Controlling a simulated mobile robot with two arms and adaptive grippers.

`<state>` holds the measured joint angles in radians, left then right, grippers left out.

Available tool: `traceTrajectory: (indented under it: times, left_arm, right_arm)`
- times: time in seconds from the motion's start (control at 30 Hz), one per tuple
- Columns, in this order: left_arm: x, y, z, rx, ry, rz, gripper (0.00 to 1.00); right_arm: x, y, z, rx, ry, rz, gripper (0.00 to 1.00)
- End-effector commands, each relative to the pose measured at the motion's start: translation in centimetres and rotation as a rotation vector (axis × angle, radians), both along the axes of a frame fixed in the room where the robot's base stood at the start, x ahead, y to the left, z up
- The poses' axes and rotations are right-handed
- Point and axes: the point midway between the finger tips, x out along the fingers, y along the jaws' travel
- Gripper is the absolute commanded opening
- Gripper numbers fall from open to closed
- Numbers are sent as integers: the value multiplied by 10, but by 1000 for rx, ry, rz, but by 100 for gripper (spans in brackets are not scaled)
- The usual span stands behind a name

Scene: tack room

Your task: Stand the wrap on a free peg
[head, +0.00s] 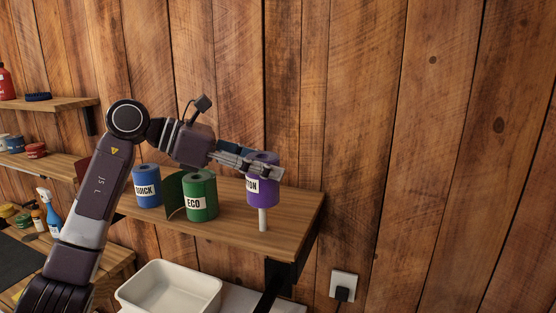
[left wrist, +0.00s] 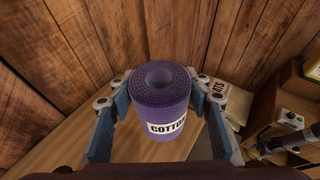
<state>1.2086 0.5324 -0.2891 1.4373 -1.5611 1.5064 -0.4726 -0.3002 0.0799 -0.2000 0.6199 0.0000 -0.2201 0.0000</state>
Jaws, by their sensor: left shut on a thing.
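The purple wrap, a roll labelled COTTON (head: 261,193), is upright between the fingers of my left gripper (head: 266,167), which is shut on it. In the left wrist view the wrap (left wrist: 168,104) shows its open core on top, with a finger on each side. A white peg (head: 262,221) stands on the shelf (head: 240,236) directly below the wrap in the head view. The wrap's bottom is above the shelf. I cannot tell whether the peg's hidden tip is inside the core. My right gripper is not in view.
A green ECO roll (head: 201,190) and a blue QUICK roll (head: 148,188) stand on the same shelf to the left. A white bin (head: 170,292) is below. A plank wall (head: 400,130) is behind. The shelf's right end is just beyond the peg.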

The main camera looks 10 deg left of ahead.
Motion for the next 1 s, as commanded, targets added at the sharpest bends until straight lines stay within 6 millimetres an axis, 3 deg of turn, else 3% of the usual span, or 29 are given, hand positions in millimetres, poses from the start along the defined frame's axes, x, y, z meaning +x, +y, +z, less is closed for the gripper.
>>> traceTrajectory:
  times: [0.27,0.7,1.0]
  left_arm:
    - [0,0,-14,-1,0,-1,19]
    - [0,0,-56,0,0,0,19]
    - [0,0,-58,0,0,0,19]
  right_arm:
    - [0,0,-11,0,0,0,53]
    - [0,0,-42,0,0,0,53]
    - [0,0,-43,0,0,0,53]
